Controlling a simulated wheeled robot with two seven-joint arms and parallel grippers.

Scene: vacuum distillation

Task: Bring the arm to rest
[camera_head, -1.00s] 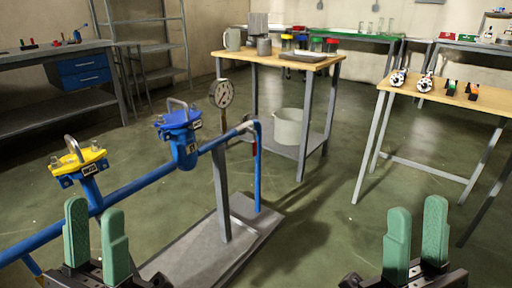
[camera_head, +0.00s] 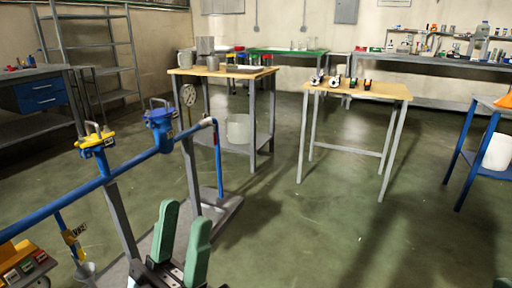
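My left gripper (camera_head: 182,240) is at the bottom of the head view, left of centre. Its two green fingers stand upright with a gap between them, open and empty. It is in front of the grey base plate of the blue pipe stand and touches nothing that I can see. Of my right gripper, only a small green tip (camera_head: 502,283) shows in the bottom right corner. The rest of it is out of the picture.
Two wooden-topped tables (camera_head: 225,71) (camera_head: 385,90) stand farther back. A blue-framed table (camera_head: 462,157) is at the right. The middle floor is clear.

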